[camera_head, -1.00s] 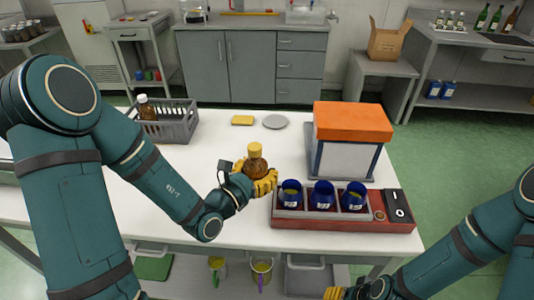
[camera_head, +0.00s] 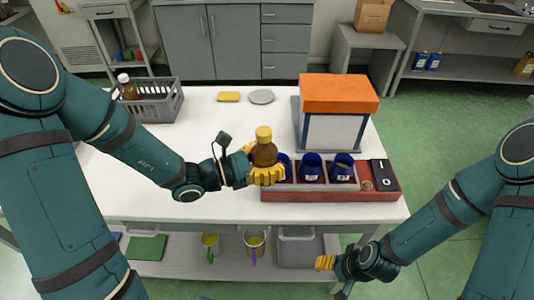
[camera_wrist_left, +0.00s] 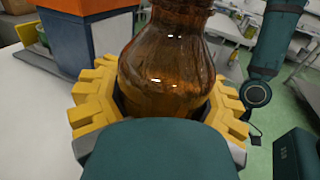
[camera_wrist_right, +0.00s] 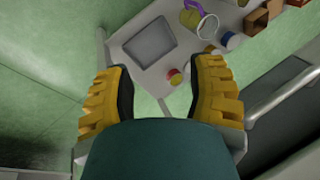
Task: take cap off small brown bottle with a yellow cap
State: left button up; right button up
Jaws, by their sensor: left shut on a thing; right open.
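The small brown bottle (camera_head: 264,155) with its yellow cap (camera_head: 264,133) on is upright in my left gripper (camera_head: 265,172). The yellow fingers are shut around its body, which also fills the middle of the left wrist view (camera_wrist_left: 168,75); the cap is out of that view. The bottle is in front of the left end of the red rack; I cannot tell whether it touches the table. My right gripper (camera_head: 325,263) is low, off the table's front edge, well away from the bottle. In the right wrist view its fingers (camera_wrist_right: 160,100) are apart with nothing between them.
The red rack (camera_head: 330,195) holds blue cups (camera_head: 311,167). Behind it stands an orange-topped box (camera_head: 339,95). The left front of the table is clear.

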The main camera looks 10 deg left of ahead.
jog(key=shift+o, duration=0.4)
jog(key=shift+a+r, duration=0.2)
jog(key=shift+a, duration=0.05)
notch_tip(320, 180, up, 44)
jog(key=n+g+h, duration=0.2)
jog(key=n+h, duration=0.2)
send_over(264, 131)
jog(key=shift+a+r, duration=0.1)
jog(key=shift+r, duration=0.1)
jog(key=shift+f, duration=3.9)
jog(key=shift+o, duration=0.2)
